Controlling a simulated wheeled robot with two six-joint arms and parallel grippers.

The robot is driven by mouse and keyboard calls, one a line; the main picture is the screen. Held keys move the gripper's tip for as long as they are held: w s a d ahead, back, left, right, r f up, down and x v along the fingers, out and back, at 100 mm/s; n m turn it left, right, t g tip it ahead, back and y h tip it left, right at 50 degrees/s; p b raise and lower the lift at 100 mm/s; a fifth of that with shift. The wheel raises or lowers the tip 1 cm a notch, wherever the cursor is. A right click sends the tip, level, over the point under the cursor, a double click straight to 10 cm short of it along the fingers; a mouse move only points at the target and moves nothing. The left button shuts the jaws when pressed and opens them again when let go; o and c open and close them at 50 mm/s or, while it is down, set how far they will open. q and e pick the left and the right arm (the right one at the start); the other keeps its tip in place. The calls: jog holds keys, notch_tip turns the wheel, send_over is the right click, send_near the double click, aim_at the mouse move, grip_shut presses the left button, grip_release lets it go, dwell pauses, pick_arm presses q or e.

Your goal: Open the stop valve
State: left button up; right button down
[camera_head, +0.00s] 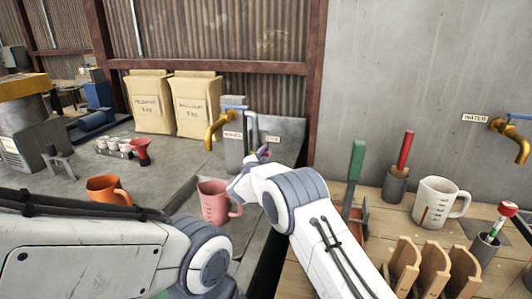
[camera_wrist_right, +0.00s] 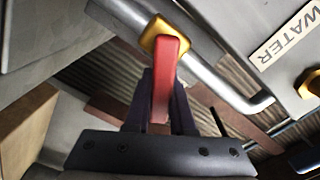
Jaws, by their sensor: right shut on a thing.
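In the right wrist view the stop valve is a red lever (camera_wrist_right: 168,75) on a yellow body (camera_wrist_right: 160,36), set on a grey metal pipe (camera_wrist_right: 215,75). My right gripper (camera_wrist_right: 160,100) is shut on the red lever, with its dark fingers on either side of it. In the head view the right gripper (camera_head: 262,153) shows only as small purple fingertips beside the sink.
A brass tap (camera_head: 214,132) with a blue handle stands over the sink, with a pink measuring jug (camera_head: 214,202) below. An orange mug (camera_head: 106,190) is at left. At right are a white jug (camera_head: 436,203), wooden racks (camera_head: 403,265) and another brass tap (camera_head: 513,139) by a WATER label.

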aim_at(267, 137)
jog(key=shift+a+r+n, duration=0.1)
jog(key=shift+a+n, duration=0.05)
jog(key=shift+n, duration=0.25)
jog(key=c, duration=0.8)
grip_release()
jog(key=shift+o, duration=0.2)
jog(key=shift+r, duration=0.15)
notch_tip(267, 137, up, 4)
jog(key=shift+f, duration=0.1)
jog(key=s+d+r+b, duration=0.2)
jog(key=s+d+r, duration=0.4)
jog(key=d, duration=0.4)
jog(key=shift+r, duration=0.45)
